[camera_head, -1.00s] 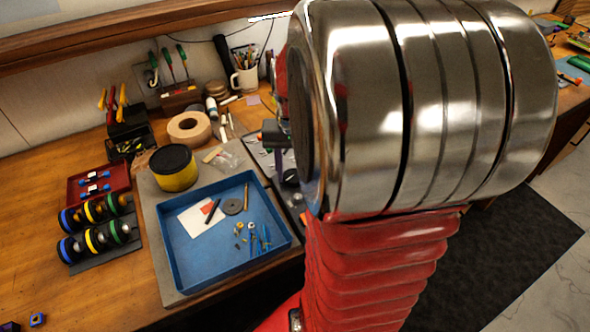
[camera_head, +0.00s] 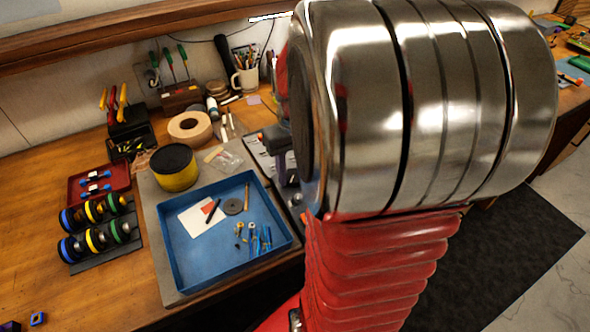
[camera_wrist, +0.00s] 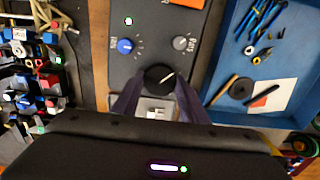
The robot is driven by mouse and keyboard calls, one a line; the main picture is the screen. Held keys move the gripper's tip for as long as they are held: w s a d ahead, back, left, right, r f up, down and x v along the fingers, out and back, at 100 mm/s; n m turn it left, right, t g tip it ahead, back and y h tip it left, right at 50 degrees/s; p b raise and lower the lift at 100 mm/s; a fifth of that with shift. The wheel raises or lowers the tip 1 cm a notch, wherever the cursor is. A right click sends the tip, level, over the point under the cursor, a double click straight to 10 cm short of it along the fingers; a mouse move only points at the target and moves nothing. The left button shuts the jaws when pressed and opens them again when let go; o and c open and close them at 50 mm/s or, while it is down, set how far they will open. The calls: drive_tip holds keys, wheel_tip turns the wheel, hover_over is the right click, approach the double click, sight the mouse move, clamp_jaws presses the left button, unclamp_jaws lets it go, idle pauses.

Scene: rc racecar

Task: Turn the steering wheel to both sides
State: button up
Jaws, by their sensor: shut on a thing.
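In the wrist view, a dark control panel (camera_wrist: 120,68) carries a round black knob (camera_wrist: 160,77) with a white pointer line, which looks like the steering wheel. The line points up and to the right. My gripper (camera_wrist: 160,90) has its two dark purple fingers on either side of the knob and is shut on it. A blue knob (camera_wrist: 125,46) and a grey knob (camera_wrist: 180,43) with scale marks sit farther up the panel. In the head view, my arm hides most of the panel; only its left part (camera_head: 263,158) shows, with part of my gripper beside it.
A blue tray (camera_head: 169,247) with small tools and parts stands left of the panel.

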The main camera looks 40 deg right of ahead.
sight(294, 175)
drive_tip(key=o, duration=1)
drive_tip(key=shift+o, duration=0.2)
wheel_tip(294, 175, up, 14)
drive_tip(key=shift+f, duration=0.15)
